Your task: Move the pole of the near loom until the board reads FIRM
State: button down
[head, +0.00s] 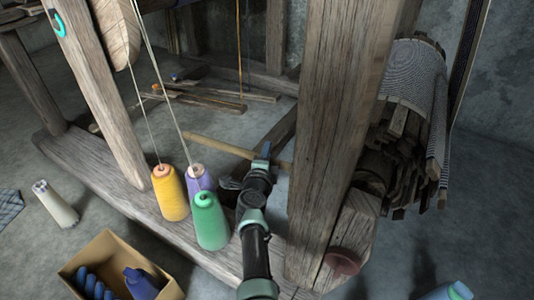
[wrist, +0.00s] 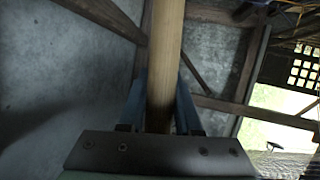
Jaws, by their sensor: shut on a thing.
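The pole (head: 215,143) is a pale round wooden rod, lying low and slanting across the gap in the loom frame in the head view. My gripper (head: 262,162) is shut on it near its right part, behind the cones. In the wrist view the pole (wrist: 165,55) runs up the middle between the two blue fingers of my gripper (wrist: 161,100). The near loom shows as a thick upright post (head: 335,110) and a long base beam (head: 105,190). The board and its reading are not visible in either view.
Yellow (head: 170,193), purple (head: 199,182) and green (head: 210,222) thread cones stand on the base beam left of my arm. A cardboard box (head: 117,245) of spools sits on the floor, lower left. A cloth roll (head: 412,80) is right of the post. Loose planks (head: 220,92) lie behind.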

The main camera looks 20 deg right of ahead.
dwell(0.8)
jog(key=shift+m+t, duration=0.4)
jog(key=shift+m, duration=0.4)
notch_tip(320, 180, up, 5)
jog(key=p, duration=0.2)
jog(key=shift+w+p, duration=0.1)
jog(key=shift+p, duration=0.25)
jog(key=c, duration=0.6)
grip_release()
jog(key=shift+f, duration=0.1)
jog(key=shift+a, duration=0.1)
